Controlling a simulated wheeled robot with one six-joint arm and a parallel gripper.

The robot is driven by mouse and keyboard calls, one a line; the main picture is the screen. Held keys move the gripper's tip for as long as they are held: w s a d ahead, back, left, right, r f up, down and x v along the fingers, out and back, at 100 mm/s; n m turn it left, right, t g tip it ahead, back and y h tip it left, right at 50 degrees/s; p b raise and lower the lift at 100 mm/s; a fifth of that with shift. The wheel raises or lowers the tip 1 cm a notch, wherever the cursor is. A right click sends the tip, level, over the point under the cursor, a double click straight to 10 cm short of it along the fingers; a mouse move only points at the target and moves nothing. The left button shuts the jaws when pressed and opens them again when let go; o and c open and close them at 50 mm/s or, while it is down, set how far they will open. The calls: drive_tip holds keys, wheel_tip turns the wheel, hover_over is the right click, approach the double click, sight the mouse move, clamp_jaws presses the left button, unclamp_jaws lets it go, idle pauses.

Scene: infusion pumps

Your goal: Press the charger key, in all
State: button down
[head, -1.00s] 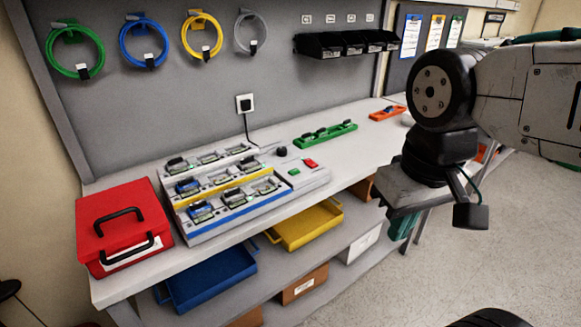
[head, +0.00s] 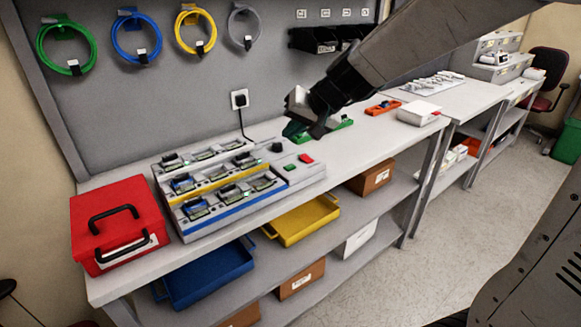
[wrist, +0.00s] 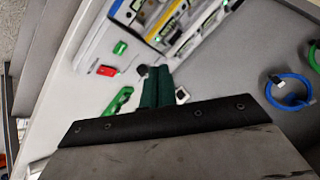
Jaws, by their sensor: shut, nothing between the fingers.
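The grey charger (head: 305,176) stands on the bench, with several devices in rows marked by white, yellow and blue strips. At its right end are a green key (head: 290,168), a red key (head: 306,158) and a black knob (head: 277,147). In the wrist view the green key (wrist: 120,47) and red key (wrist: 107,70) lie left of my gripper (wrist: 157,72). Its dark green fingers are together and empty, with tips close to the knob in the picture. In the head view my gripper is beyond the keys, above the bench; its tips are hard to make out.
A red case (head: 120,218) stands left of the charger. A wall socket (head: 240,99) feeds a black cable. Coiled cables hang above. The bench front right of the charger is clear.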

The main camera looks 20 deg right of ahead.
drive_tip(key=m+t, duration=0.1)
drive_tip(key=m, duration=0.1)
hover_over(290, 167)
wheel_tip(290, 167, down, 2)
drive_tip(key=shift+s+d+h, duration=0.25)
drive_tip(key=shift+s+h, duration=0.05)
drive_tip(key=shift+s, duration=0.05)
drive_tip(key=shift+f, duration=0.15)
drive_tip(key=shift+f, duration=4.35)
drive_tip(key=shift+f, duration=0.4)
drive_tip(key=shift+f, duration=0.4)
drive_tip(key=shift+r, duration=0.85)
